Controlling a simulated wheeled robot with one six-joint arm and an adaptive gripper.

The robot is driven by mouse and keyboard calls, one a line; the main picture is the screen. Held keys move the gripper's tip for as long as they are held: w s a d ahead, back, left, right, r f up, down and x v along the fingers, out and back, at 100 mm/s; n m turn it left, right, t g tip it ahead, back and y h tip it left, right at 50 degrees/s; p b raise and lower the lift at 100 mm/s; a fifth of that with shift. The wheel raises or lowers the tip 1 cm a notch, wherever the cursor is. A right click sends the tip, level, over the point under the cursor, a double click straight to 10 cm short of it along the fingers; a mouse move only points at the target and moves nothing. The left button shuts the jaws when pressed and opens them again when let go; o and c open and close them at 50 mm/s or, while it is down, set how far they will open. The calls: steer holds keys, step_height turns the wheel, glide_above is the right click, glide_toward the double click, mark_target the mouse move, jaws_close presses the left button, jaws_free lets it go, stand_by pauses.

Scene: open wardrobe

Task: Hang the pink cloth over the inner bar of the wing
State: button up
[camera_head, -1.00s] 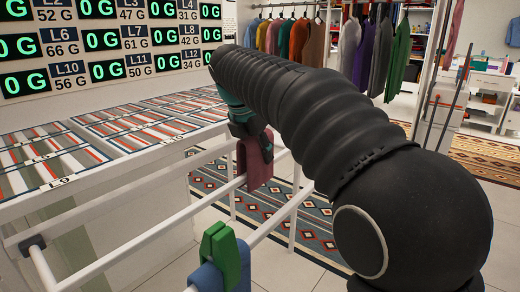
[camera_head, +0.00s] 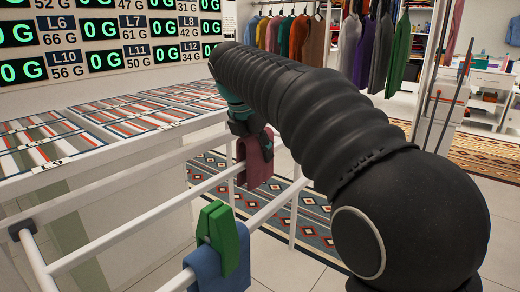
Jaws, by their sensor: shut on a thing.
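The pink cloth (camera_head: 259,168) hangs from my gripper (camera_head: 253,133), which is shut on its upper edge. The cloth is at the inner white bar (camera_head: 140,220) of the wing, with its lower part reaching below bar level. The bar meets the cloth's left side; whether the cloth lies over the bar or in front of it I cannot tell. My arm hides the fingertips in part. The outer bar (camera_head: 271,207) runs nearer to me and carries a blue cloth (camera_head: 207,272) held by a green clip (camera_head: 222,235).
A white rack with striped cloths (camera_head: 130,125) stands left, below a wall of green number displays (camera_head: 100,35). Clothes (camera_head: 292,38) hang at the back. A patterned rug (camera_head: 300,222) lies under the bars. The floor beyond is mostly free.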

steer(key=shift+r, duration=0.15)
steer(key=o, duration=1.3)
steer(key=shift+c, duration=0.2)
steer(key=v, duration=1.2)
steer(key=shift+s, duration=0.1)
